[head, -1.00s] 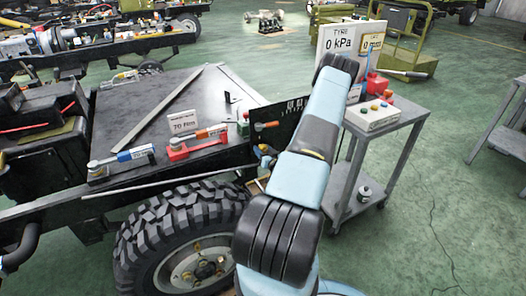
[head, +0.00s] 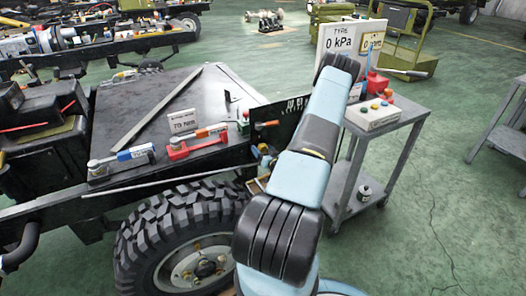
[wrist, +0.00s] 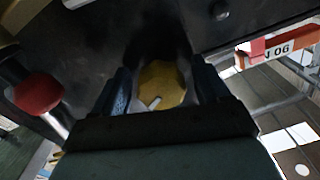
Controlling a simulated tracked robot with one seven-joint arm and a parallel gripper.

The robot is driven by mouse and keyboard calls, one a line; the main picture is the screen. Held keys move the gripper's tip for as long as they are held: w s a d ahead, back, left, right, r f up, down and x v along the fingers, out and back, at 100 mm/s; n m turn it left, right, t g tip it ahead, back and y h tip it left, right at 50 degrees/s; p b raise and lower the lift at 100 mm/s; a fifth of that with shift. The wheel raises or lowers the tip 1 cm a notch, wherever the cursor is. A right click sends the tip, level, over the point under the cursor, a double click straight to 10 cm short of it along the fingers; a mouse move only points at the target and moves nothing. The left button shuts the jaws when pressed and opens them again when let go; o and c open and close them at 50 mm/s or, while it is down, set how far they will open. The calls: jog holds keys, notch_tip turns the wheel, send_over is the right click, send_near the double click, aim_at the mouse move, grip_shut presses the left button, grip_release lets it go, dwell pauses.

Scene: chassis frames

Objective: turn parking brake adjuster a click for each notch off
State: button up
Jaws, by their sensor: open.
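A yellow lobed knob (wrist: 165,80) with a pale mark on its face, apparently the parking brake adjuster, shows in the middle of the wrist view. My gripper (wrist: 163,88) is open, with one blue finger on each side of the knob. I cannot tell whether the fingers touch it. In the head view my arm hides most of the gripper and the knob. A black panel (head: 285,118) with a row of pale notch marks stands at the chassis edge, with an orange-handled lever (head: 267,124) at its left.
A red round knob (wrist: 38,93) is left of my gripper in the wrist view, and an orange labelled bar (wrist: 285,45) is at upper right. A grey cart (head: 385,128) stands right of my arm. A wheel (head: 185,245) is below the chassis.

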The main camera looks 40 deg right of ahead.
jog(key=v, duration=1.3)
jog(key=shift+s, duration=0.4)
